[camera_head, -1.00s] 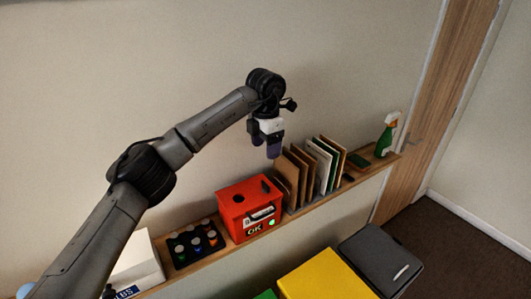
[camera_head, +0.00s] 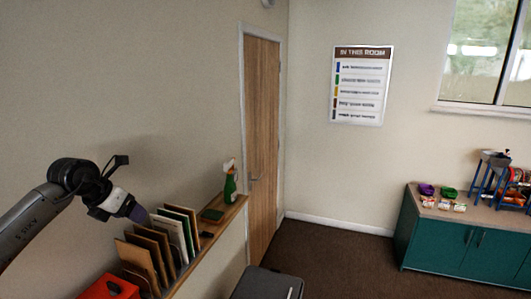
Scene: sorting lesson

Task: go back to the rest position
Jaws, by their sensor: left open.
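My left gripper (camera_head: 137,213) comes in from the left on my grey arm. Its purple-grey fingertips point down and to the right, above the shelf and close to the upright folders. I see nothing held in it. My right gripper is not in this view.
A dark grey lidded bin (camera_head: 266,284) stands below. A wooden door (camera_head: 262,140) and teal cabinet (camera_head: 462,248) are beyond; the brown floor between is clear.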

